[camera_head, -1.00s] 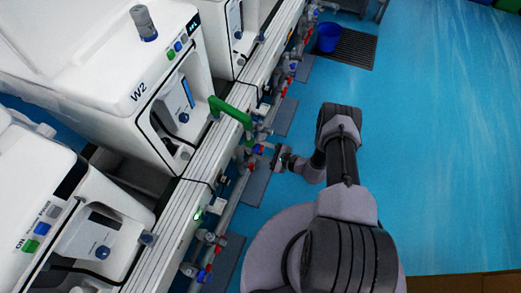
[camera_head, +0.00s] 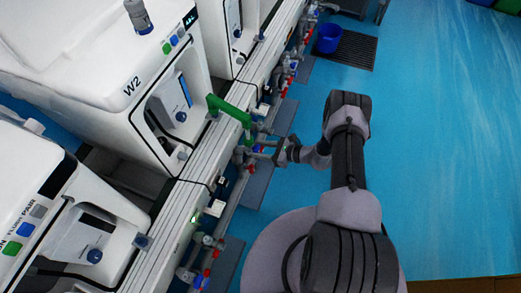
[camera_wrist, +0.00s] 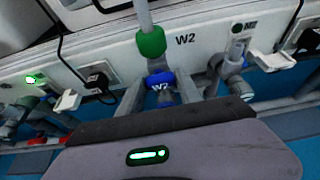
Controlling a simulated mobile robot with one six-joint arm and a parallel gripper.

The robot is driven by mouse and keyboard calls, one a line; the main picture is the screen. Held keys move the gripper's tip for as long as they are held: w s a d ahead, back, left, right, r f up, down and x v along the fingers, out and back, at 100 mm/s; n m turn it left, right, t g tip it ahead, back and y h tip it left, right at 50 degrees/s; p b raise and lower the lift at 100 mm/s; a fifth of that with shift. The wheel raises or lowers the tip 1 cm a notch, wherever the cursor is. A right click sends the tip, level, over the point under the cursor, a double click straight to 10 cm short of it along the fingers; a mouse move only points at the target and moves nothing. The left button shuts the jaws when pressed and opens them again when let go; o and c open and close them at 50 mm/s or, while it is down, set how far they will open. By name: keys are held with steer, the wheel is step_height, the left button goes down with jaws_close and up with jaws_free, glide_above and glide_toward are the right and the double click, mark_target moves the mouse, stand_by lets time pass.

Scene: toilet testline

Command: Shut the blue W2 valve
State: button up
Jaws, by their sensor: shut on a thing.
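The blue W2 valve (camera_wrist: 160,80) is in the middle of the wrist view, below a green collar (camera_wrist: 151,42) and the W2 label on the rail. My gripper (camera_wrist: 163,92) reaches it from the front, with a grey finger on either side of the blue handle. It is shut on the handle. In the head view, my gripper (camera_head: 270,151) is at the pipework below the green pipe (camera_head: 230,109), in front of the machine marked W2 (camera_head: 130,88). The blue handle is small there and partly hidden by the fingers. Its exact turn angle is hard to tell.
Other red and blue valves (camera_head: 208,268) line the rail on both sides. White sockets with black cables and a lit green lamp (camera_wrist: 36,78) are on the rail. A blue bucket (camera_head: 327,38) stands on a dark grate. The blue floor to the right is clear.

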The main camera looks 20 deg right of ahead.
stand_by(0.3)
steer(key=o, duration=1.4)
steer(key=p+v, duration=0.5)
steer(key=v, duration=1.2)
steer(key=shift+s+d, duration=0.15)
steer(key=shift+d, duration=0.1)
